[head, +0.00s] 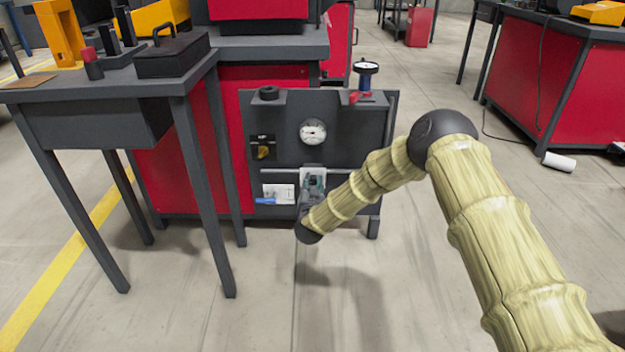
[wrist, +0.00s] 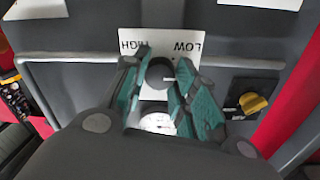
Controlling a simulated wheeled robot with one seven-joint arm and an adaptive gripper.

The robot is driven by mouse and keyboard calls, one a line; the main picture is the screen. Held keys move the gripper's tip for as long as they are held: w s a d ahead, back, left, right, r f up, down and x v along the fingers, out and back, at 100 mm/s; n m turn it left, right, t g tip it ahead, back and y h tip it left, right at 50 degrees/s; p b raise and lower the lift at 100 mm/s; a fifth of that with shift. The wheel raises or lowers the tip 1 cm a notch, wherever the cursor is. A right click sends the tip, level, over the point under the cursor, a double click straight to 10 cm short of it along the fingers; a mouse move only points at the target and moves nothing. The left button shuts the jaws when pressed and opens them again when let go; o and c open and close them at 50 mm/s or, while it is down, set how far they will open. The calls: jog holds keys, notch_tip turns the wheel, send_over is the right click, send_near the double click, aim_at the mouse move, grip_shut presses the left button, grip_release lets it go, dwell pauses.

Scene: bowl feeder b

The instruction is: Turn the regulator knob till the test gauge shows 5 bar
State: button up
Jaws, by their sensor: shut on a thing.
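The regulator knob (wrist: 159,73) is a dark round knob in front of a white plate (wrist: 187,43) marked HIGH and LOW, upside down in the wrist view. My gripper (wrist: 160,78) has its green-padded fingers on both sides of the knob and is shut on it. In the head view my gripper (head: 313,182) is at the lower middle of the dark panel (head: 350,150), and it hides the knob. A white round gauge (head: 313,132) is on the panel above my gripper. It also shows partly between the fingers in the wrist view (wrist: 158,123). Its reading is too small to tell.
A yellow knob (head: 264,152) is on the panel's left. A second gauge (head: 367,68) stands at the panel's top right beside red parts. A dark table (head: 110,86) with a black box (head: 172,56) stands close on the left. Floor in front is clear.

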jog(key=m+p, duration=0.2)
jog(key=m, duration=0.1)
jog(key=shift+d+r+m, duration=0.1)
jog(key=shift+r+m, duration=0.05)
jog(key=shift+m, duration=0.15)
jog(key=m+p, duration=0.1)
jog(key=m, duration=0.7)
jog(key=shift+d+f+m+y+p, duration=0.1)
jog(key=shift+f+m+y+p, duration=0.1)
jog(key=shift+m+y+p, duration=0.15)
jog(key=shift+m, duration=1.55)
jog(key=o, duration=1)
jog(key=shift+o, duration=0.2)
